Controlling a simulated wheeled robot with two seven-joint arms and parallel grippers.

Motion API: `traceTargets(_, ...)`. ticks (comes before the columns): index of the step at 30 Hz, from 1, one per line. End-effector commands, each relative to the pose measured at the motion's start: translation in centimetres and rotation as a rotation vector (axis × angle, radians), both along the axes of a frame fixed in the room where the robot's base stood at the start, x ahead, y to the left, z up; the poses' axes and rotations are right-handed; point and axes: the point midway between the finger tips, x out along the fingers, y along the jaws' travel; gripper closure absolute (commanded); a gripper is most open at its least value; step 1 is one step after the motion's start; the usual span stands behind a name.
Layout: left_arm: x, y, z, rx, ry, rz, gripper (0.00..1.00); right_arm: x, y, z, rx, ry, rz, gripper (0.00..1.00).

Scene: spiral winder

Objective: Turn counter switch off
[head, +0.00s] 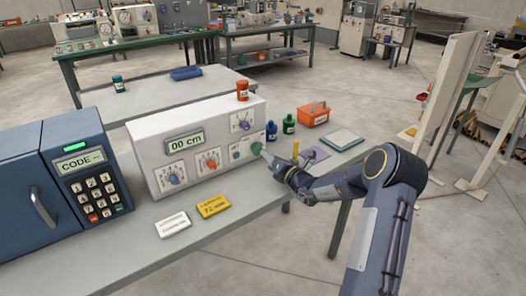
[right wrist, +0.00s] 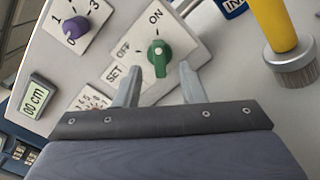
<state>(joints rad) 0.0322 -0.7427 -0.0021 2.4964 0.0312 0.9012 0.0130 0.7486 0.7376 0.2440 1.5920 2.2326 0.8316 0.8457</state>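The counter (head: 230,112) is a white box on the table with a "00 cm" display (head: 185,143). Its green switch knob (right wrist: 159,57) sits on a white plate marked SET, OFF and ON. The knob's light mark appears to point towards ON. The knob also shows in the head view (head: 256,148). My right gripper (right wrist: 160,72) is open, with its fingers on either side of the knob and their tips close to it. I cannot tell whether they touch it. In the head view my right gripper (head: 268,157) is at the counter's right front. My left gripper is not in view.
A purple knob (right wrist: 77,28) is near the green one. A yellow post (right wrist: 273,25) stands to the right. A blue keypad box (head: 85,170) is left of the counter. White (head: 173,224) and yellow (head: 213,206) cards lie in front.

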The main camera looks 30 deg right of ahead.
Motion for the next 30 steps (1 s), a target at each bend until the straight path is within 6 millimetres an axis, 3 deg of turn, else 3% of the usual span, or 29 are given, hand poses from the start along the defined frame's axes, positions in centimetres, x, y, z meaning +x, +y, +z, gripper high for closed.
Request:
traceTargets(3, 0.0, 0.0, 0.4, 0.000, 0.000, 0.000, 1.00, 2.1, 0.3, 0.1, 0.000, -0.001, 0.003, 0.64)
traceTargets(9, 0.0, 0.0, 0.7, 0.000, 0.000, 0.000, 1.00, 4.4, 0.5, 0.1, -0.003, -0.001, 0.003, 0.64)
traceTargets(20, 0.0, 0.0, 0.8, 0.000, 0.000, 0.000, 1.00, 5.0, 0.5, 0.0, -0.004, 0.001, 0.002, 0.64)
traceTargets(28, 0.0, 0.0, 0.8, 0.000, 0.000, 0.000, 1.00, 5.0, 0.5, 0.0, -0.004, 0.000, 0.003, 0.99)
traceTargets(30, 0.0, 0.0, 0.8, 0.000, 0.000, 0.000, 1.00, 5.0, 0.5, 0.0, -0.004, 0.000, 0.003, 1.00)
